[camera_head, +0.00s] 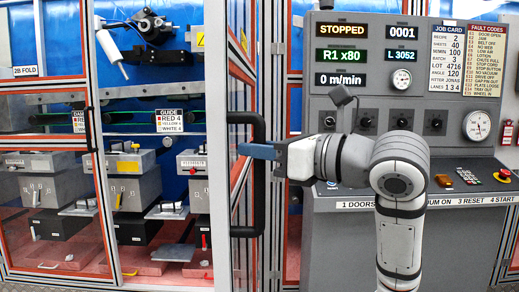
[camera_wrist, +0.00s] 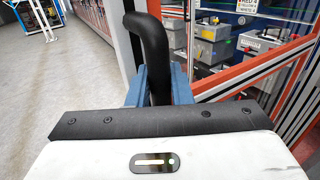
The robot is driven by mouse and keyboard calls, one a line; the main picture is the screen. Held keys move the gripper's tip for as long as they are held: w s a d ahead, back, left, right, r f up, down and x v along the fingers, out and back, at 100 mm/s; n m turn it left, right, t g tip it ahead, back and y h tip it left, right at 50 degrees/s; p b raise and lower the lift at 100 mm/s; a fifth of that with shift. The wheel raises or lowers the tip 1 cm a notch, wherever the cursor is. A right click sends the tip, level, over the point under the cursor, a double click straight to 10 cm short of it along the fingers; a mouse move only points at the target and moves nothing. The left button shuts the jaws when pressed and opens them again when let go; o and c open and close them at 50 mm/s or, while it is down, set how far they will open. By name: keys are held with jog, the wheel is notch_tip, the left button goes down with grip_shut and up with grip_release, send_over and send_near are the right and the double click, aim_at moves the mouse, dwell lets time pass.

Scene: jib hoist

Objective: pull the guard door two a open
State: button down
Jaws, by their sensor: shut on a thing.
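The guard door's black bar handle (camera_head: 259,200) stands upright in the middle of the head view, on a pale frame post with orange trim. My gripper (camera_head: 257,151) reaches it from the right, its blue fingers at the handle's upper half. In the wrist view the handle (camera_wrist: 155,40) rises between the two blue fingers of my gripper (camera_wrist: 160,88), which are shut on it. The orange-edged guard door (camera_head: 239,180) shows narrow in the head view. I cannot tell how far it stands open. No label "two a" is readable on it.
A grey control panel (camera_head: 400,150) with screens, knobs and a red button (camera_head: 503,174) stands right of the door. Grey units (camera_head: 133,180) sit behind the guard frames on the left. Clear grey floor (camera_wrist: 60,90) lies at the left of the wrist view.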

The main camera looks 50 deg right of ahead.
jog(key=c, duration=1.6)
grip_release()
jog(key=shift+w+a+f, duration=0.1)
jog(key=shift+w+f, duration=0.05)
jog(key=shift+f, duration=0.05)
jog(key=shift+r, duration=0.1)
jog(key=shift+s+d, duration=0.25)
jog(key=shift+s, duration=1.05)
jog(key=shift+s+d, duration=0.2)
jog(key=shift+s, duration=1.1)
jog(key=shift+s+d, duration=0.25)
jog(key=shift+s, duration=1.05)
